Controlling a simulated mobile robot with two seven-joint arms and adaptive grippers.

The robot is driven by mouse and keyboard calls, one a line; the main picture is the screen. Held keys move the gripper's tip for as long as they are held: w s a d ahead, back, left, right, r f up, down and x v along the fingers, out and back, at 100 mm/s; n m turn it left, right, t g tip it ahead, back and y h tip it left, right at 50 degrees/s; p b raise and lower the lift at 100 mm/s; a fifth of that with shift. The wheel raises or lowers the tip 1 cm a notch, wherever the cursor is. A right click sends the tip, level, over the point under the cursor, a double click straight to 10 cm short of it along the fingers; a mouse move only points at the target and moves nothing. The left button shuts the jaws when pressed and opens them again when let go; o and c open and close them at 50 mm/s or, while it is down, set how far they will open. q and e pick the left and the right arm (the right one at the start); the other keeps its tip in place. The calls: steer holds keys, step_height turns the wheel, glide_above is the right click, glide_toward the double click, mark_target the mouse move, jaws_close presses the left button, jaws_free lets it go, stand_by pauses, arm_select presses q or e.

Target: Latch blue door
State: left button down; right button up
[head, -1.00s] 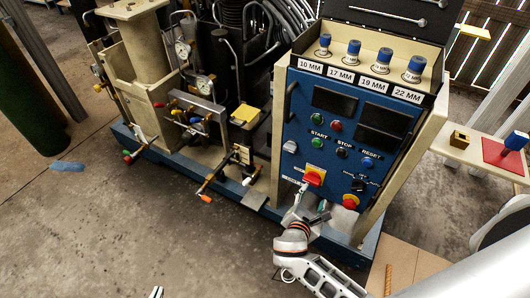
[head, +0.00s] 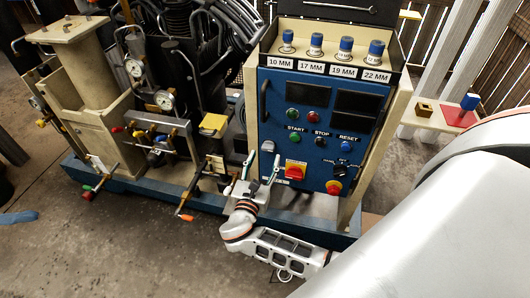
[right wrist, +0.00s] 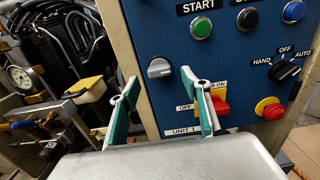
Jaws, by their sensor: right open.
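The blue door (head: 312,100) is the front panel of the control cabinet and looks flush with its beige frame. A grey latch knob (head: 268,146) sits at its left edge, below the black handle (head: 265,100). In the right wrist view the knob (right wrist: 160,68) shows its grip bar lying about level. My right gripper (head: 264,162) is open and empty, just below the knob in the head view. In the right wrist view its green-padded fingers (right wrist: 160,80) stand on either side of the knob, which appears beyond them. Contact is not visible. My left gripper is out of view.
The red-and-yellow rotary switch (right wrist: 212,105) is close to the right finger. A red emergency button (head: 334,187) is further right. The valve rack (head: 160,130) with gauges and a yellow block (head: 213,122) stands left of the cabinet. Sockets (head: 316,45) line its top.

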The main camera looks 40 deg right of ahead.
mark_target(267, 150)
steer(key=x, duration=0.3)
steer(key=shift+w+d, duration=0.35)
